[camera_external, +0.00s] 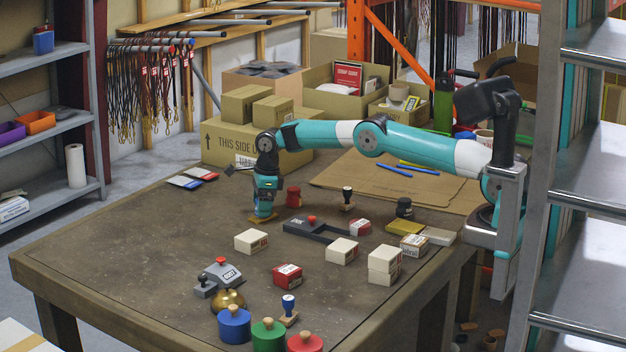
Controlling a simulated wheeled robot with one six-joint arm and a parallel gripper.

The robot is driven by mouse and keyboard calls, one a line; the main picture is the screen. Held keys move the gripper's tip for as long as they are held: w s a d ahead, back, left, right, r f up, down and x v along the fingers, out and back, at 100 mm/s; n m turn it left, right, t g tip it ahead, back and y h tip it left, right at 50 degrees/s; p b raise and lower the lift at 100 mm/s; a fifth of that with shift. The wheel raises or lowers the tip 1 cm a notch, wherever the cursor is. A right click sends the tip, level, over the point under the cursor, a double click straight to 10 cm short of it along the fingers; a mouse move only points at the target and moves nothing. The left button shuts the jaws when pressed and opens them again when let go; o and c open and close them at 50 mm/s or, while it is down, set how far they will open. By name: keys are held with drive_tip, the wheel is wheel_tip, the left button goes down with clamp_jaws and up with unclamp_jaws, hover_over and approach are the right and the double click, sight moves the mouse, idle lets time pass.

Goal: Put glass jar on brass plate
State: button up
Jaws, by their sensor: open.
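My gripper (264,209) points down at the middle back of the brown table. Its jaws are open, though the fingers are small and hard to make out. A small flat tan-gold piece (262,219), possibly the brass plate, lies right under it. I cannot tell whether anything stands between the jaws. No clearly clear-glass jar shows. A dark, round, jar-like thing (404,208) stands upright at the right, well apart from my gripper. A red jar-like thing (294,197) stands just right of my gripper. A flat yellow-gold block (405,227) lies in front of the dark one.
Several small white boxes (342,251) and a red box (287,275) lie across the table (130,262). A dark stapler-like tool (318,229) lies mid-table. Blue, green and red knobbed pots (234,325) stand at the front. Cardboard boxes (258,142) fill the back.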

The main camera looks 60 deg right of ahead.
drive_tip(key=r, duration=0.7)
drive_tip(key=s+d+r, duration=0.1)
drive_tip(key=r, duration=0.2)
drive_tip(key=shift+r+p, duration=0.3)
drive_tip(key=shift+r, duration=0.05)
drive_tip(key=s+a+r+n+y, duration=0.1)
drive_tip(key=s+a+r+n, duration=0.3)
drive_tip(key=s+r+n, duration=0.3)
drive_tip(key=s+a+r+n, duration=0.55)
drive_tip(key=s+n, duration=0.25)
drive_tip(key=s, duration=0.2)
drive_tip(key=s+a+n+g+y, duration=0.1)
drive_tip(key=s+n+y, duration=0.1)
drive_tip(key=s+n, duration=1.7)
drive_tip(key=s+f, duration=0.1)
drive_tip(key=s, duration=1.2)
drive_tip(key=shift+a, duration=0.25)
